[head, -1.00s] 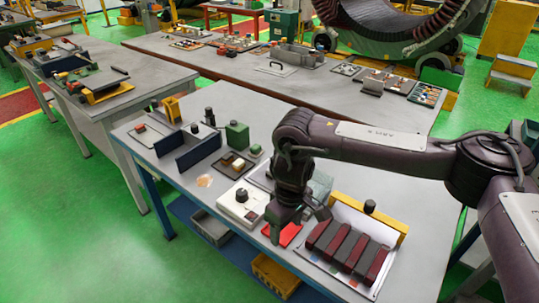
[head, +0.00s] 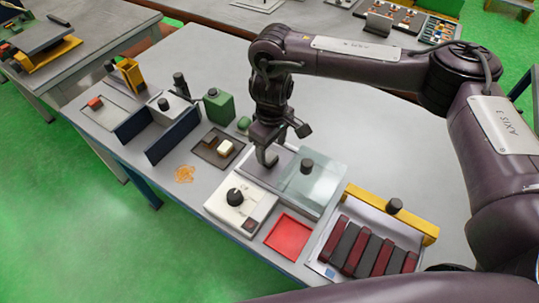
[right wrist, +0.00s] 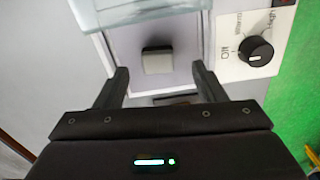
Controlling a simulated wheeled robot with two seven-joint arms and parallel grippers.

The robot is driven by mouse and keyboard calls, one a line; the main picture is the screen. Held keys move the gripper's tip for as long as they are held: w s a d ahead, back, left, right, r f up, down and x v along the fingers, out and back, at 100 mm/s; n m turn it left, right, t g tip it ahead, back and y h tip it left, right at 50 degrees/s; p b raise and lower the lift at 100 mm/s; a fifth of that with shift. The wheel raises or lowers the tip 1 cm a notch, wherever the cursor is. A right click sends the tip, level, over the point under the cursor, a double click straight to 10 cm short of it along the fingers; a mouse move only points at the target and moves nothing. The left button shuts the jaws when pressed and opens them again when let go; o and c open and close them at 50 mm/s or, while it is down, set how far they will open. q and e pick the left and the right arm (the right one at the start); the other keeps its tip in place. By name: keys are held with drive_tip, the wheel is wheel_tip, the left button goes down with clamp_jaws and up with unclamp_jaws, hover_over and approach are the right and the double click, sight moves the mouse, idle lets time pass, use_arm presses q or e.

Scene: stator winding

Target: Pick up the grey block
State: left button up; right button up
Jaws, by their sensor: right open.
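In the right wrist view a small grey block (right wrist: 157,60) with a lighter rim lies on a pale grey plate (right wrist: 186,86), between the two open fingers of my right gripper (right wrist: 160,72). The fingers appear clear of its sides. In the head view my right gripper (head: 282,142) hangs over the back of the pale plate (head: 268,176), left of a clear glassy cover. The block is hidden there behind the gripper. The height of the fingertips above the plate is hard to tell. My left gripper is not in view.
A white box with a black knob (head: 235,197) and the glassy cover (head: 312,190) stand close to the gripper. A red tray (head: 289,236) and a row of red and grey bars (head: 366,250) lie nearer the front. The table's back right is clear.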

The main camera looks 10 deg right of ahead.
sight(270, 156)
drive_tip(key=shift+s+f, duration=0.1)
drive_tip(key=shift+f, duration=0.5)
drive_tip(key=f, duration=0.3)
drive_tip(key=shift+w+a, duration=0.15)
drive_tip(key=shift+w, duration=0.25)
drive_tip(key=shift+w+f, duration=0.1)
drive_tip(key=shift+f, duration=0.45)
drive_tip(key=shift+c, duration=0.4)
drive_tip(key=c, duration=0.5)
drive_tip(key=shift+c, duration=1.1)
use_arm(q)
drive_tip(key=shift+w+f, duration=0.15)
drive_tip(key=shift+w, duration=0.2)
use_arm(e)
drive_tip(key=shift+c, duration=1.4)
